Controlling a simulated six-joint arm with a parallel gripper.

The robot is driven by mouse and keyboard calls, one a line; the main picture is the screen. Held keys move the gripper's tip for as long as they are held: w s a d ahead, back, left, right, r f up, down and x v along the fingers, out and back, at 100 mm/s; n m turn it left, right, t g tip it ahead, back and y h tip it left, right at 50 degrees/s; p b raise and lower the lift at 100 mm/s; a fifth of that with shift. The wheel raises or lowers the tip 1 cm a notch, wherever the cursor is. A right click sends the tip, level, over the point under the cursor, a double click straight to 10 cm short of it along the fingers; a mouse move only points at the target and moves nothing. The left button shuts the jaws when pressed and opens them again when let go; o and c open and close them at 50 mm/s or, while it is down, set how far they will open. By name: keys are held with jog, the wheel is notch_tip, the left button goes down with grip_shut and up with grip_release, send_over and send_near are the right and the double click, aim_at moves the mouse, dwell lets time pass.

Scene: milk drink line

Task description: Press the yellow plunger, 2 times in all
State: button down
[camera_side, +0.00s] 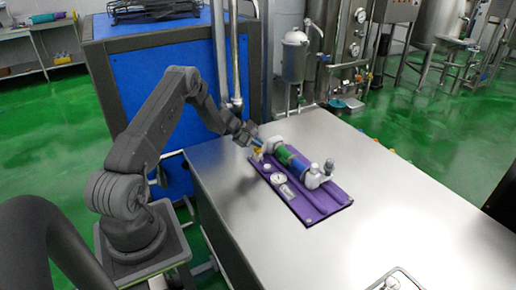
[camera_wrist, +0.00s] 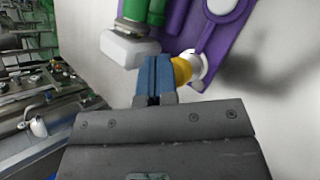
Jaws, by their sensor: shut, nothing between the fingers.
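In the wrist view the yellow plunger (camera_wrist: 182,70) sits in a white round collar (camera_wrist: 197,66), partly hidden behind my fingers. My gripper (camera_side: 255,142) is at the plunger end of the panel, with its blue fingers together and empty. In the wrist view my gripper (camera_wrist: 154,66) has its fingertips just left of the yellow, overlapping its edge. I cannot tell whether they touch it.
The purple panel (camera_side: 318,213) lies on the steel table (camera_side: 400,220) and carries a green and blue cylinder (camera_side: 289,157), white end blocks and a round gauge (camera_side: 278,179). A white block (camera_wrist: 128,48) is left of my fingertips. The table's right side is mostly bare.

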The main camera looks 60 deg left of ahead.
aim_at(257, 149)
jog(key=shift+f, duration=0.8)
dwell(0.4)
jog(key=shift+r, duration=1.55)
jog(key=shift+r, duration=0.1)
jog(key=shift+r, duration=2.4)
